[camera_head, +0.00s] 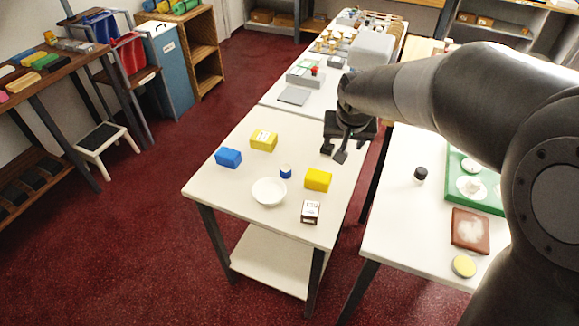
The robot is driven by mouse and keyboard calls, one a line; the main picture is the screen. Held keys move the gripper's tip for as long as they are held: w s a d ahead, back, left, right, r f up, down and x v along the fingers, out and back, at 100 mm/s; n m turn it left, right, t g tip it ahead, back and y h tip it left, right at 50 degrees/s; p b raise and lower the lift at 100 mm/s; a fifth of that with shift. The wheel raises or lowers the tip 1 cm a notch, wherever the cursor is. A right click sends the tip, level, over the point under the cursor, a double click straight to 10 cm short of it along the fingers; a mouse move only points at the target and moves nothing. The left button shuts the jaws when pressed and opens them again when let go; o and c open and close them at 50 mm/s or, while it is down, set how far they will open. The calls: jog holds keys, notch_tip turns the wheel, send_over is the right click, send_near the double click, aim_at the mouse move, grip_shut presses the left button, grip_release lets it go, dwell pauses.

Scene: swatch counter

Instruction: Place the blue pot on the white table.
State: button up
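A small blue pot (286,172) stands upright on the off-white table (228,188) in the middle of the view, just behind a white bowl. My gripper (334,153) hangs above the right side of this table, to the right of the pot and apart from it. Its two dark fingers are spread, with nothing seen between them. A second pale-topped table (388,220) stands to the right, partly hidden by my arm. I cannot tell from the picture which one is meant by the white table.
Around the pot are the white bowl (268,191), a blue block (229,158), yellow blocks (263,140) (318,179) and a small brown-and-white box (311,212). The right table holds a dark jar (420,174), a green tray (453,199) and a brown tile (470,231). The table's front left corner is clear.

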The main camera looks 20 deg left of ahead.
jog(key=n, duration=0.2)
send_near(286, 169)
notch_tip(286, 169, up, 2)
jog(key=shift+g, duration=0.3)
jog(key=x, duration=0.5)
jog(key=shift+f, duration=0.25)
jog(key=shift+x, duration=2.6)
jog(key=shift+c, duration=0.3)
jog(key=c, duration=1.1)
jog(key=shift+r, duration=0.1)
